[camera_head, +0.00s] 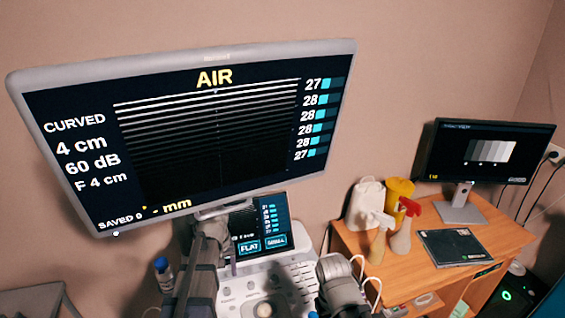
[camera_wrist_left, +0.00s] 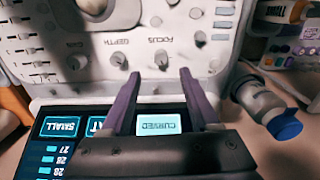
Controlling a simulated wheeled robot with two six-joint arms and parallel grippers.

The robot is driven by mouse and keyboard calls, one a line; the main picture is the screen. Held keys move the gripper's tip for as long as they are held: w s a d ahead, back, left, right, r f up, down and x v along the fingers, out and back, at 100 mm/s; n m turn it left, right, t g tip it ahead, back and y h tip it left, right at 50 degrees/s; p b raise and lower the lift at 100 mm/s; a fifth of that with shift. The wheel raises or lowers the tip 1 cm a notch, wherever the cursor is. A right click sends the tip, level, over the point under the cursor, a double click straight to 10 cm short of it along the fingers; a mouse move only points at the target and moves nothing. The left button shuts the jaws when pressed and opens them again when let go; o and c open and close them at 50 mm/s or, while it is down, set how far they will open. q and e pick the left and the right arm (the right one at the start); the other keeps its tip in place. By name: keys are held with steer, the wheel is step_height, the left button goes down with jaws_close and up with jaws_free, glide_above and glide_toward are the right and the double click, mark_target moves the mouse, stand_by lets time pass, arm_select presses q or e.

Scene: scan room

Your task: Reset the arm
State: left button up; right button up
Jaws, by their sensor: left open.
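My left gripper (camera_wrist_left: 159,74) is open, its two purple fingers apart with nothing between them. In the left wrist view it is over the ultrasound machine's control panel (camera_wrist_left: 130,28) and touch screen (camera_wrist_left: 95,150), with the CURVED button (camera_wrist_left: 158,127) showing between the fingers. I cannot tell whether the fingers touch the panel. In the head view my left arm (camera_head: 205,265) rises in front of the panel, partly covering the touch screen (camera_head: 262,228). My right arm (camera_head: 340,285) shows at the bottom, right of the panel; its gripper does not show.
A large monitor (camera_head: 75,185) reading AIR and CURVED stands above the panel. At right, a wooden desk (camera_head: 400,270) holds a smaller monitor (camera_head: 485,152), spray bottles (camera_head: 402,238), a white jug (camera_head: 362,205) and a dark tablet (camera_head: 455,246). A blue-capped bottle (camera_head: 164,275) is left of my left arm.

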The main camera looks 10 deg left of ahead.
arm_select(q)
steer(key=s+d+m, duration=0.1)
steer(key=d, duration=0.3)
steer(key=s+d+m, duration=0.2)
steer(key=d, duration=0.1)
steer(key=s+d+m, duration=0.1)
steer(key=s+d, duration=0.1)
steer(key=d, duration=0.2)
steer(key=shift+s+d+m+y, duration=0.2)
steer(key=shift+d+m+y, duration=0.1)
steer(key=shift+d, duration=0.05)
steer(key=s+d+m, duration=0.5)
steer(key=s+d, duration=0.2)
steer(key=d, duration=0.2)
steer(key=shift+s+y, duration=0.2)
steer(key=shift+y, duration=0.1)
steer(key=shift+r, duration=0.1)
